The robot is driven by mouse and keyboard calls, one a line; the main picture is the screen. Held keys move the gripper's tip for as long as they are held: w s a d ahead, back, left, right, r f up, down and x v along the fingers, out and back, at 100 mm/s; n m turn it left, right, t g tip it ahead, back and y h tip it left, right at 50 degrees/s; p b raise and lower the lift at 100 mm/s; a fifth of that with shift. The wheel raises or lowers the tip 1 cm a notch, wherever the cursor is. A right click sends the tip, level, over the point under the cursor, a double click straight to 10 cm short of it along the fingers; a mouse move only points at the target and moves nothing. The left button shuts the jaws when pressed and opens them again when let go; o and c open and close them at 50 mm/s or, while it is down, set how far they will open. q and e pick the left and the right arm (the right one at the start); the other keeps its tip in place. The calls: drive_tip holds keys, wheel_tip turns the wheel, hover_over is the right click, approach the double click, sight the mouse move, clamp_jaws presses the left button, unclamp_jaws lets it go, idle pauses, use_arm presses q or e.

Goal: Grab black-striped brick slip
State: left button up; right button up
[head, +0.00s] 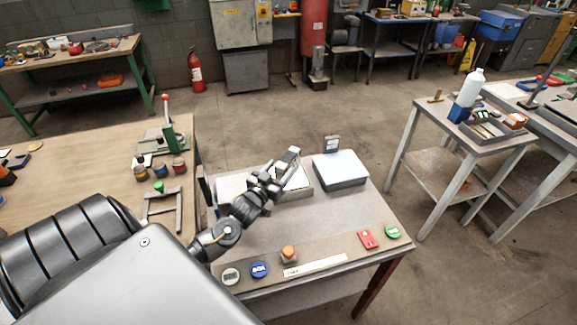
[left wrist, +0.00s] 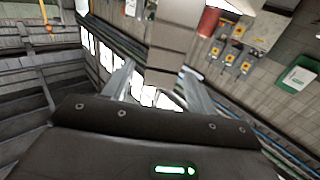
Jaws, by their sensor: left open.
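I cannot make out a black-striped brick slip in either view. My left gripper (head: 289,167) is over the back of the grey bench (head: 300,225), above a pale shallow tray (head: 235,184) that it partly hides. Its jaws are open. In the left wrist view the two fingers of my left gripper (left wrist: 157,88) stand apart. A grey-brown segmented upright shape (left wrist: 172,45) shows beyond and between them; I cannot tell what it is. My right gripper is in neither view.
A light-blue-topped box (head: 340,168) stands right of the tray. Buttons and an orange knob (head: 288,253) line the bench's front edge. A wooden table (head: 90,165) with a red-handled press (head: 172,130) adjoins on the left. The bench middle is clear.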

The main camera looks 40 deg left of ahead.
sight(286, 159)
use_arm(q)
drive_tip(key=shift+r, duration=0.15)
drive_tip(key=w, duration=0.1)
drive_tip(key=w+p, duration=0.1)
drive_tip(key=w, duration=0.1)
drive_tip(key=w+p, duration=0.1)
drive_tip(key=shift+w+a+r, duration=0.25)
drive_tip(key=shift+w+a, duration=0.05)
drive_tip(key=shift+a, duration=0.05)
drive_tip(key=shift+w+f, duration=0.1)
drive_tip(key=shift+w, duration=0.15)
drive_tip(key=shift+s, duration=0.1)
drive_tip(key=c, duration=1)
clamp_jaws()
